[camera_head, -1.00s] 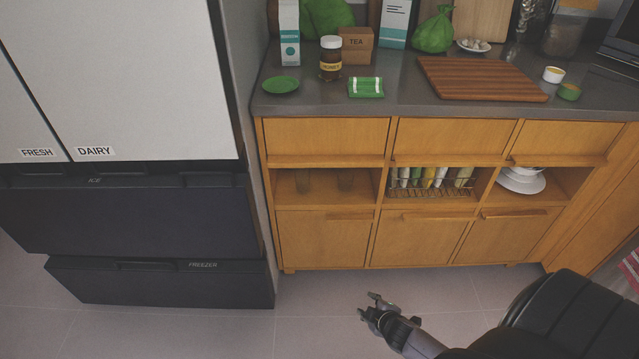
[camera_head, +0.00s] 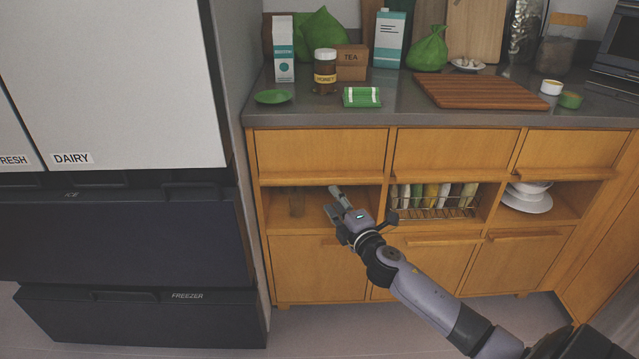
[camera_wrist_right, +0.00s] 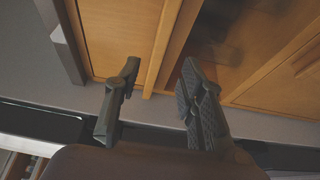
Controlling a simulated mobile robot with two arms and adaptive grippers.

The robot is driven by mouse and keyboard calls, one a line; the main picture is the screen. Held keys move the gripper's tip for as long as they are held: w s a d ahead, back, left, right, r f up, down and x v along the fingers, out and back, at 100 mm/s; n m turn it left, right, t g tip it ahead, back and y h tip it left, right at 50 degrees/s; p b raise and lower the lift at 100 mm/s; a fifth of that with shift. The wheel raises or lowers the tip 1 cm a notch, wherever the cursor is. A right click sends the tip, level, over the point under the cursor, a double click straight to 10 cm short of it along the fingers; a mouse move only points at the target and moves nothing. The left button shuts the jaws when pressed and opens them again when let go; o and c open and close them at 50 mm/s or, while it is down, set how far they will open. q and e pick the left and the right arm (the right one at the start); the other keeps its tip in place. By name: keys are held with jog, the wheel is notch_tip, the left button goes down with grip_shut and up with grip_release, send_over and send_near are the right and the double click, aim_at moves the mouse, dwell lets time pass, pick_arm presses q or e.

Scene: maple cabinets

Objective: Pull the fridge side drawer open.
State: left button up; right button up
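The wooden cabinet drawer nearest the fridge (camera_head: 318,150) is shut, at the left of the top row under the counter, with a wooden lip along its bottom edge. My right gripper (camera_head: 334,202) is in front of the open shelf below that drawer, lower than the lip and seemingly apart from it. In the right wrist view, the right gripper (camera_wrist_right: 158,82) has its two fingers spread with nothing between them, and wooden cabinet fronts lie beyond. My left gripper is in neither view.
The fridge (camera_head: 110,80), with its dark freezer drawer (camera_head: 140,315), stands shut at the left. The counter (camera_head: 400,105) holds a green plate (camera_head: 273,97), a honey jar (camera_head: 325,72) and a cutting board (camera_head: 480,92). Glasses (camera_head: 296,202) stand on the shelf near my gripper.

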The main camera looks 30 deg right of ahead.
aim_at(320, 182)
jog(key=w, duration=0.3)
jog(key=w+d, duration=0.1)
jog(key=w, duration=0.2)
jog(key=w+b, duration=0.1)
jog(key=w, duration=0.2)
jog(key=shift+d, duration=0.2)
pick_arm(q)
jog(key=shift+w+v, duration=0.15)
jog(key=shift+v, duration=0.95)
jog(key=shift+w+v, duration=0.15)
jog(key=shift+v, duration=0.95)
pick_arm(e)
jog(key=shift+w, duration=0.5)
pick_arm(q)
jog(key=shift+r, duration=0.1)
pick_arm(e)
jog(key=shift+c, duration=0.4)
grip_shut()
